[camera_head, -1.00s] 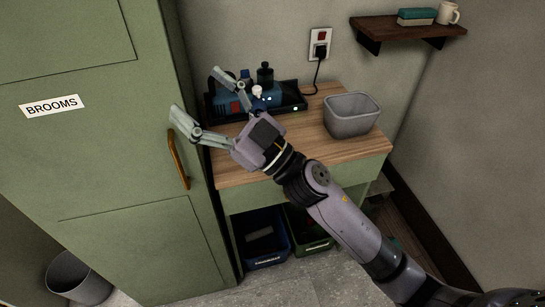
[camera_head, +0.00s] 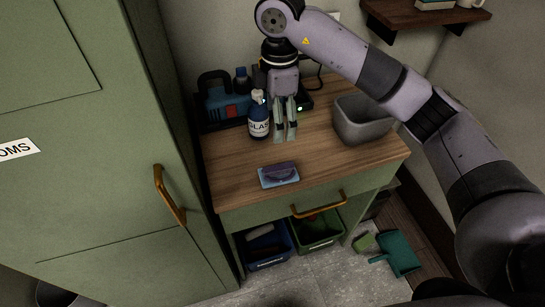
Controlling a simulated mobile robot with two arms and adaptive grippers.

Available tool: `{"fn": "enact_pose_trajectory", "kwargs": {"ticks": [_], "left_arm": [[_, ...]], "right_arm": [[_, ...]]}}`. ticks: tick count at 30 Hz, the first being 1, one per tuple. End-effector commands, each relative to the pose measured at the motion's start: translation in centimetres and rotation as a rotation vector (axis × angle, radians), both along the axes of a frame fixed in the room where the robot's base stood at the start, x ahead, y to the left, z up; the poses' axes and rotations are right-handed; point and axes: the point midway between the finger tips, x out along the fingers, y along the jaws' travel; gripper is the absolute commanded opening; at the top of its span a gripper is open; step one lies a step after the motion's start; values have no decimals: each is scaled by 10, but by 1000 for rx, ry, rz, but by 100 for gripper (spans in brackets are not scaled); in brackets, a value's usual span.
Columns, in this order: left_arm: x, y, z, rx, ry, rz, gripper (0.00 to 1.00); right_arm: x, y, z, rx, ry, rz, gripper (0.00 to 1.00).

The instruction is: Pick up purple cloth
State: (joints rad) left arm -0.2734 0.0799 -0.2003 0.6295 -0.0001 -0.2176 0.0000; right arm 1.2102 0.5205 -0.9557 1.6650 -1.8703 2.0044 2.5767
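The purple cloth (camera_head: 279,171) lies on the front part of the wooden counter, on or folded over a pale blue layer; I cannot tell which. My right gripper (camera_head: 285,138) points down above the counter, behind the cloth and apart from it. Its two fingers are close together with a narrow gap between them, and nothing shows in the gap. The spray bottle (camera_head: 259,118) with a label starting "GLA" stands just left of the fingers. My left gripper is not in view.
A grey bin (camera_head: 362,124) stands on the right of the counter (camera_head: 235,165). A tall green cabinet (camera_head: 110,200) borders the left side. Crates and a teal dustpan (camera_head: 400,252) are below.

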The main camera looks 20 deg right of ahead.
Motion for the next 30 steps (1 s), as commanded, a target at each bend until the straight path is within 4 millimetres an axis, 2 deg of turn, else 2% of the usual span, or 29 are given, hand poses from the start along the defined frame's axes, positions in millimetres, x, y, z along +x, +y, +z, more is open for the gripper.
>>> {"fn": "enact_pose_trajectory", "kwargs": {"ticks": [2, 4, 9, 13, 15, 18, 23, 30], "left_arm": [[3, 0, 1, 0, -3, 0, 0], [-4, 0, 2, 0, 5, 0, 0], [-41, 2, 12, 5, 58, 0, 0], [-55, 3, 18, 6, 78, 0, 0], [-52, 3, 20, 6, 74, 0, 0], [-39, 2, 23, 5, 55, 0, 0], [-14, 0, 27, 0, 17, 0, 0], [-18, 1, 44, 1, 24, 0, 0]], "right_arm": [[-1, -2, -10, -9, 5, -7, 75], [-2, -1, -23, -8, 8, -5, 75], [-3, -2, -58, -8, 8, -4, 75], [-3, -2, -86, -7, 7, -4, 75], [-3, -1, -99, -6, 7, -3, 75], [-3, -1, -111, -4, 4, -3, 75], [-3, -1, -121, -5, 3, -2, 75], [-8, 0, -152, -5, 6, -2, 75]]}}
